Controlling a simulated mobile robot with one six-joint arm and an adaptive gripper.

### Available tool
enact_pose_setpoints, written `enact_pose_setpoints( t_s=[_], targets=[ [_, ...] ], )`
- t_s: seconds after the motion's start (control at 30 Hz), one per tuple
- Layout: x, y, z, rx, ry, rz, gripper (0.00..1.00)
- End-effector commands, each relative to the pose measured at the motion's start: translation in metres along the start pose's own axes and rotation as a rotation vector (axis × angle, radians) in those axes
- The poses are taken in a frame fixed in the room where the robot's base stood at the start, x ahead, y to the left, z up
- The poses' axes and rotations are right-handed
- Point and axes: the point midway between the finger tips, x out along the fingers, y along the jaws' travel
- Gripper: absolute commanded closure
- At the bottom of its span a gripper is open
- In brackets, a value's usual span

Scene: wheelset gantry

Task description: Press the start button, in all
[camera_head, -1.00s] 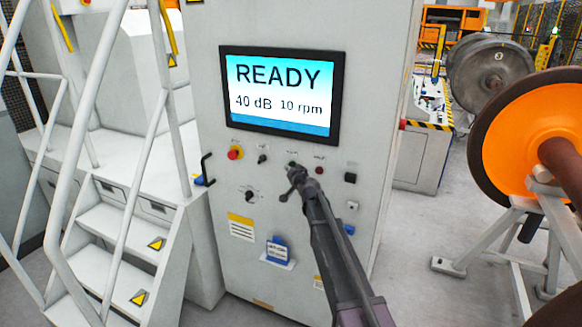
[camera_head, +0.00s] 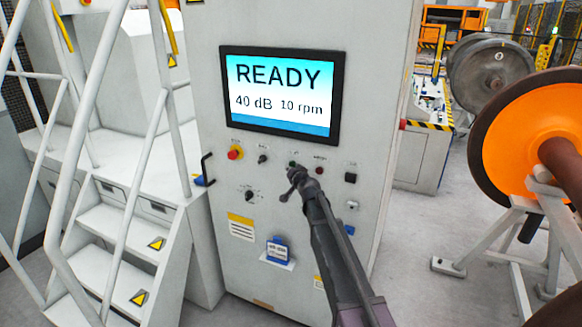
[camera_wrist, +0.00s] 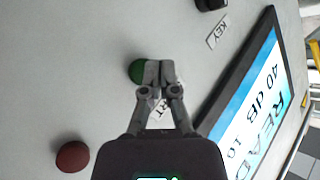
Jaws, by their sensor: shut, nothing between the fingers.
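The green start button (camera_wrist: 137,72) shows in the wrist view, partly hidden behind my shut fingertips; a label ending in "RT" is half covered beside it. In the head view the green button (camera_head: 292,164) is a small spot just above my gripper (camera_head: 290,189). My gripper (camera_wrist: 159,74) is shut and empty, its tips overlapping the button's edge in the wrist view. I cannot tell whether they touch it. The screen (camera_head: 281,92) on the cabinet reads READY, 40 dB, 10 rpm.
A red button (camera_wrist: 72,156) sits beside the green one. The panel also has a red emergency knob (camera_head: 235,153), a black key switch (camera_head: 262,158) and a black handle (camera_head: 207,168). White stairs (camera_head: 115,250) stand left; an orange wheelset (camera_head: 530,135) stands right.

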Motion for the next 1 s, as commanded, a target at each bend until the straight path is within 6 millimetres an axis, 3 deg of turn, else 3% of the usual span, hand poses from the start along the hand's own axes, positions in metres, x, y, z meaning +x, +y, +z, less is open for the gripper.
enact_pose_setpoints(
  t_s=[1.0],
  targets=[
    [0.0058,0.004,-0.0043,0.0,0.0,0.0,1.0]
  ],
)
